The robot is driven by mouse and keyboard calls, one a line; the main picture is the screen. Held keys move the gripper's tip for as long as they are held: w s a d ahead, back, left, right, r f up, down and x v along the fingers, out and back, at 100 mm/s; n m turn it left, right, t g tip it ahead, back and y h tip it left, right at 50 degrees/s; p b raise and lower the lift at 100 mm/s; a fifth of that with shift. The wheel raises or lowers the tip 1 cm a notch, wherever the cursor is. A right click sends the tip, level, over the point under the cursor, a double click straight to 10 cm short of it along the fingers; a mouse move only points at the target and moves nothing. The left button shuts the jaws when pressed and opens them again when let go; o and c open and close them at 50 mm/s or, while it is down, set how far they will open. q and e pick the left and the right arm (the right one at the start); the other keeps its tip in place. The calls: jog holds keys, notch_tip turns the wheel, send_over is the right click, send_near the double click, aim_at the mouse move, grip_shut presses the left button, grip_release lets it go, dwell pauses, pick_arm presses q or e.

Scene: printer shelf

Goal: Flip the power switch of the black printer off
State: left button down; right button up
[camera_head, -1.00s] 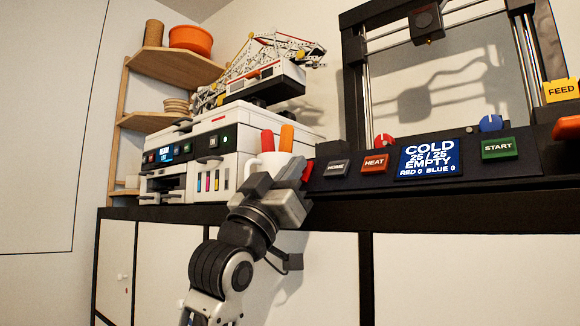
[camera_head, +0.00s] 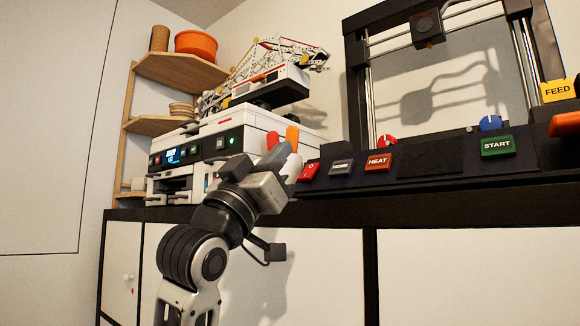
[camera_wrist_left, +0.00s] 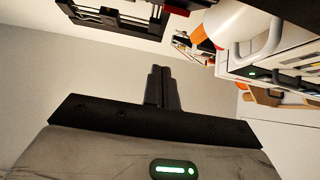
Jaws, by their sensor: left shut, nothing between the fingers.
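The black printer (camera_head: 440,180) stands at the right on the cabinet top, its front panel facing me. Its red power switch (camera_head: 309,171) is at the panel's left end, with a light mark on it. The panel's screen area (camera_head: 428,156) is dark. My left gripper (camera_head: 286,172) is shut and empty, just left of the switch and in front of the white mug. I see a gap between gripper and switch, but cannot judge its depth. In the left wrist view the closed fingers (camera_wrist_left: 162,76) point at bare wall. My right gripper is not in view.
A mug (camera_wrist_left: 234,24) with orange and red handles stands close behind my left gripper. A white printer (camera_head: 215,150) carries a crane model (camera_head: 275,85). HOME (camera_head: 341,166), HEAT (camera_head: 378,162) and START (camera_head: 497,146) buttons line the panel. Space before the cabinet is clear.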

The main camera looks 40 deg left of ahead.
pick_arm(q)
jog(key=b+v, duration=0.2)
jog(key=v, duration=0.4)
jog(key=shift+s+r, duration=0.2)
jog(key=shift+s, duration=0.4)
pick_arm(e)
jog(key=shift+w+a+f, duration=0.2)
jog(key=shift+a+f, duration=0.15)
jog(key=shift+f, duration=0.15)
